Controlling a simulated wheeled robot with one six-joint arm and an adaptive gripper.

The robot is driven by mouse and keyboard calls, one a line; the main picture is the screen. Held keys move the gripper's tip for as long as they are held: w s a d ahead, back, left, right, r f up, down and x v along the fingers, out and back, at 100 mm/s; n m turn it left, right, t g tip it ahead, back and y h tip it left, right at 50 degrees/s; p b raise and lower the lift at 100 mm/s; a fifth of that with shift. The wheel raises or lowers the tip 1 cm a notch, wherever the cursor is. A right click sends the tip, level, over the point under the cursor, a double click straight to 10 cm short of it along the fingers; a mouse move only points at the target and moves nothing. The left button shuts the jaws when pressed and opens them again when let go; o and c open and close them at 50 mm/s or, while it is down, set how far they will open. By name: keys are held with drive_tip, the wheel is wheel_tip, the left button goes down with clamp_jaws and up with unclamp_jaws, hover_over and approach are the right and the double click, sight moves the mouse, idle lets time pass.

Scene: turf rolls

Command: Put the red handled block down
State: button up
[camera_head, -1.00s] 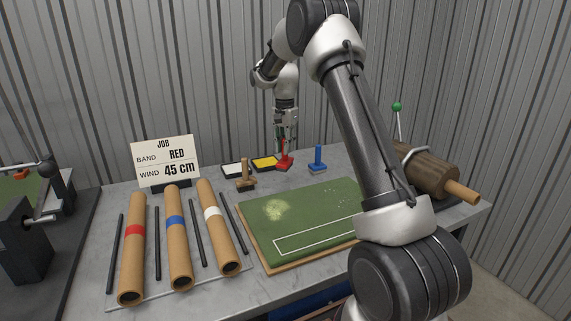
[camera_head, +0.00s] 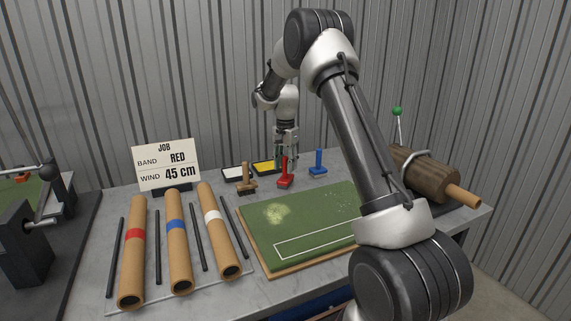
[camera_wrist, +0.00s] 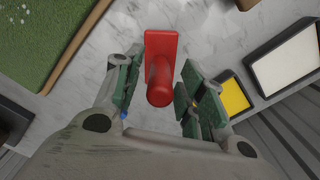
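The red handled block (camera_head: 285,181) stands upright on the grey bench, behind the green turf board. In the wrist view its flat red base (camera_wrist: 161,42) rests on the bench top, and its round handle points up towards the camera. My gripper (camera_head: 286,152) is over the block. In the wrist view its green-padded fingers (camera_wrist: 158,80) are spread to either side of the handle, with a gap on both sides. They hold nothing.
A wooden handled block (camera_head: 246,184) stands to the left and a blue one (camera_head: 318,168) to the right. White (camera_head: 234,172) and yellow (camera_head: 264,167) pads lie behind. The turf board (camera_head: 300,225) lies in front. Banded tubes (camera_head: 180,252) lie at left.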

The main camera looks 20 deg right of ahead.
wheel_tip(320, 180, up, 12)
drive_tip(key=shift+r, duration=0.1)
drive_tip(key=s+a+r+n+t, duration=0.1)
drive_tip(key=s+r+n, duration=0.1)
drive_tip(key=s+r, duration=0.35)
drive_tip(key=s+r+n, duration=0.2)
drive_tip(key=s, duration=0.6)
drive_tip(key=s+a+r+n+t, duration=0.1)
drive_tip(key=s+r+n, duration=0.1)
drive_tip(key=s+r, duration=0.35)
drive_tip(key=s+f+n+t, duration=0.1)
drive_tip(key=s+f+n, duration=0.2)
drive_tip(key=s, duration=0.9)
drive_tip(key=s+a+f+n+t, duration=0.1)
drive_tip(key=s+f, duration=0.3)
drive_tip(key=s, duration=0.8)
drive_tip(key=shift+f+n, duration=0.15)
drive_tip(key=shift+n, duration=0.75)
drive_tip(key=shift+s+a, duration=0.1)
